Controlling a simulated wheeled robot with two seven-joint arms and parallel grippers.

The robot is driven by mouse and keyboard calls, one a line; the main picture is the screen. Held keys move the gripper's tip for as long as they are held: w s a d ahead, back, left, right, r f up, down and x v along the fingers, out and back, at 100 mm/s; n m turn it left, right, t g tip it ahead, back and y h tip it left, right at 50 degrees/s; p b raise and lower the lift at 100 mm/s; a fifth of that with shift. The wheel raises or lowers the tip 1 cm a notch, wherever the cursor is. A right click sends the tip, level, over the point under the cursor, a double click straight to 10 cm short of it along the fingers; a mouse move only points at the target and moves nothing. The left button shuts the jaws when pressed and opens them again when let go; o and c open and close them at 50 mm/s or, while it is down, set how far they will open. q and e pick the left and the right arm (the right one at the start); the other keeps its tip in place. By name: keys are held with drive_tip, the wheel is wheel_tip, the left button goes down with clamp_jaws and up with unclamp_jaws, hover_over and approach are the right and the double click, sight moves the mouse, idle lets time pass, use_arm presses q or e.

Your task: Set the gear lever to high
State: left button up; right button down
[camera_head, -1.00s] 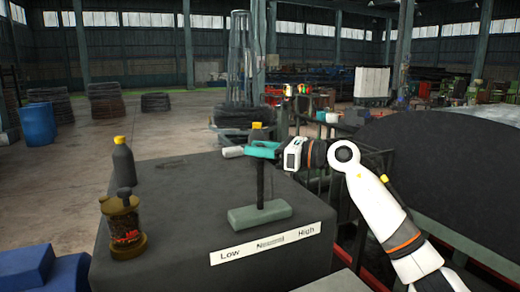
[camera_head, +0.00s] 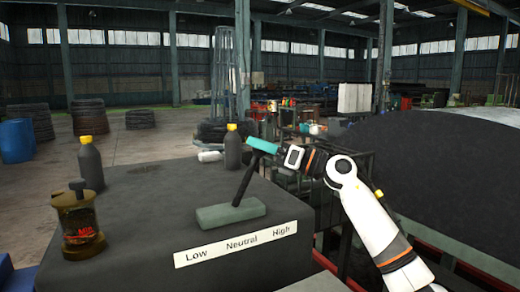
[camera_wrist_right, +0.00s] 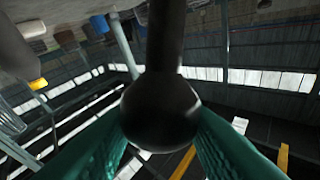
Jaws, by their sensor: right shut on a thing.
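The gear lever (camera_head: 245,183) is a dark stick rising from a grey-green base (camera_head: 230,215) on a dark block. It leans to the right, towards the High end of the white label (camera_head: 235,244), which reads Low, Neutral, High. My right gripper (camera_head: 262,146) has teal fingers and is shut on the lever's top. In the right wrist view the lever's round black knob (camera_wrist_right: 160,110) sits between the teal fingers, with the stick running up from it. The knob is hidden by the fingers in the head view. My left gripper is not in view.
On the block (camera_head: 130,235) stand an amber oil can (camera_head: 78,222), a dark yellow-capped bottle (camera_head: 91,165) and a second one (camera_head: 233,148) further back. A pale cylinder (camera_head: 208,156) lies near that one. A large dark drum (camera_head: 440,165) fills the right side.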

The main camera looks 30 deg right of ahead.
drive_tip(key=shift+f, duration=0.25)
drive_tip(key=c, duration=1.3)
unclamp_jaws()
drive_tip(key=shift+f, duration=0.1)
drive_tip(key=shift+o, duration=1.4)
drive_tip(key=shift+d, duration=0.35)
drive_tip(key=shift+s+d+f+b, duration=0.15)
drive_tip(key=shift+s+b, duration=0.2)
drive_tip(key=shift+b, duration=0.05)
drive_tip(key=b+v, duration=0.5)
drive_tip(key=v, duration=0.6)
drive_tip(key=shift+d+b, duration=0.15)
drive_tip(key=shift+b, duration=0.15)
